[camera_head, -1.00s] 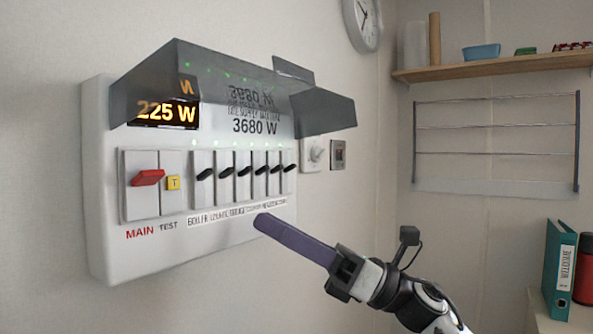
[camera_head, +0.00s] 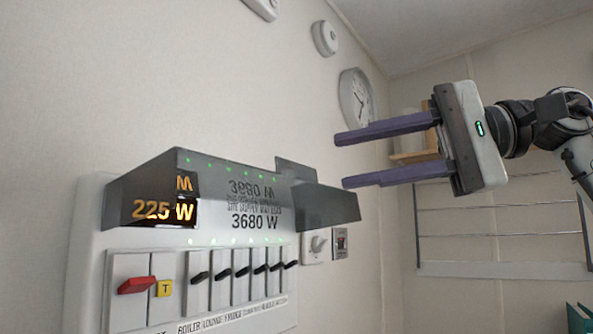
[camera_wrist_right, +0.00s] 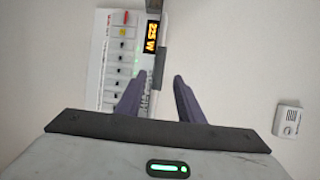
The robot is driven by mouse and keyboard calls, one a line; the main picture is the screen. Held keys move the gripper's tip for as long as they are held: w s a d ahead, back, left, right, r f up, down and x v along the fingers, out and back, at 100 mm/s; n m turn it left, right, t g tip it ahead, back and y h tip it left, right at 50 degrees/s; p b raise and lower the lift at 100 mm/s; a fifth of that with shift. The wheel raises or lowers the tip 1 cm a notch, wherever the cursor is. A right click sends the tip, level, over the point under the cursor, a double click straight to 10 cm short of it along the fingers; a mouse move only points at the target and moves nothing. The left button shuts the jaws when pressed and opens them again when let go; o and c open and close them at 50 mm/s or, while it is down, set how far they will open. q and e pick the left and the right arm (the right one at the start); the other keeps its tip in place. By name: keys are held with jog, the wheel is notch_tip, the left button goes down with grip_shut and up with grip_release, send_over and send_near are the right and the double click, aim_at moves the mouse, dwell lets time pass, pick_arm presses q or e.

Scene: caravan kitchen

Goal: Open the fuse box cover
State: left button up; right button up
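The white fuse box (camera_head: 88,235) is on the wall at the lower left of the head view. Its smoked grey cover (camera_head: 275,190) stands out from the top of the box, raised clear of the switches, so they show uncovered below it. My right gripper (camera_head: 341,160) is open and empty, its two purple fingers pointing left, close to the cover's right end and above it in the picture. I cannot tell whether a finger touches the cover. The wrist view shows the fuse box (camera_wrist_right: 104,85) beyond the left finger. My left gripper is not in view.
A red main switch (camera_head: 136,285), a yellow test button (camera_head: 164,288) and several black switches sit on the box. A rotary knob (camera_head: 318,246) is right of it. A clock (camera_head: 356,98) and a wire rack (camera_head: 500,235) are farther right. The wall above the box is free.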

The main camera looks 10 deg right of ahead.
aim_at(300, 170)
jog(key=x, duration=0.8)
jog(key=shift+a+f, duration=0.1)
jog(key=shift+a, duration=0.15)
grip_shut()
